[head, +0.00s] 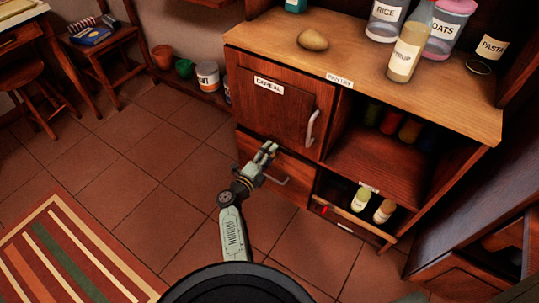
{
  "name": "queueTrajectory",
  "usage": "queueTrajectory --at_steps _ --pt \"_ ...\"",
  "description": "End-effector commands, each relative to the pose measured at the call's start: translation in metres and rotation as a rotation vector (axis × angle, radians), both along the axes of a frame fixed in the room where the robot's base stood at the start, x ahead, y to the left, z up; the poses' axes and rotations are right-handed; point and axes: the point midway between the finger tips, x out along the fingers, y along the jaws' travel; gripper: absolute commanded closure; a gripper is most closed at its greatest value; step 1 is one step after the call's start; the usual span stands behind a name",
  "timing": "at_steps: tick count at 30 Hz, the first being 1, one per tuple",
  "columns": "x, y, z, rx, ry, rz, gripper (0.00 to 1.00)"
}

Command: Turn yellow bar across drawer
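A thin yellowish bar (352,216) runs along the front of the low compartment at the lower right, with a small red mark near its left end. Two labelled bottles stand behind it. A closed wooden drawer (280,172) with a metal handle (272,180) is to the left of that compartment. My gripper (269,147) is in front of this drawer, left of the bar and apart from it. Its two fingers look parted, with nothing seen between them. My gripper and wrist hide part of the drawer front.
The wooden counter (290,62) holds a potato-like object, a bottle and jars. Open tiled floor lies left of my arm, with a striped rug (75,255) at lower left.

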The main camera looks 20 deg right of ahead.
Motion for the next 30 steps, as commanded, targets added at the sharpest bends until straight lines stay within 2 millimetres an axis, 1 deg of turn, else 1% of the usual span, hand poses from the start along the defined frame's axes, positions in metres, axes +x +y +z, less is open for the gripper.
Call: queueTrajectory --at_steps 1,8,16,19,23,27,30 --pt "0.000 0.000 0.000 -0.001 0.001 0.000 0.35" --pt "0.000 0.000 0.000 -0.002 0.002 0.000 0.20" --pt "0.000 0.000 0.001 -0.003 0.003 0.000 0.20" --pt "0.000 0.000 0.005 -0.003 0.001 0.000 0.20" --pt "0.000 0.000 0.022 -0.004 -0.002 0.001 0.20" --pt "0.001 0.001 0.053 -0.004 -0.007 0.002 0.20" --pt "0.001 0.000 0.072 -0.005 -0.007 0.001 0.20"
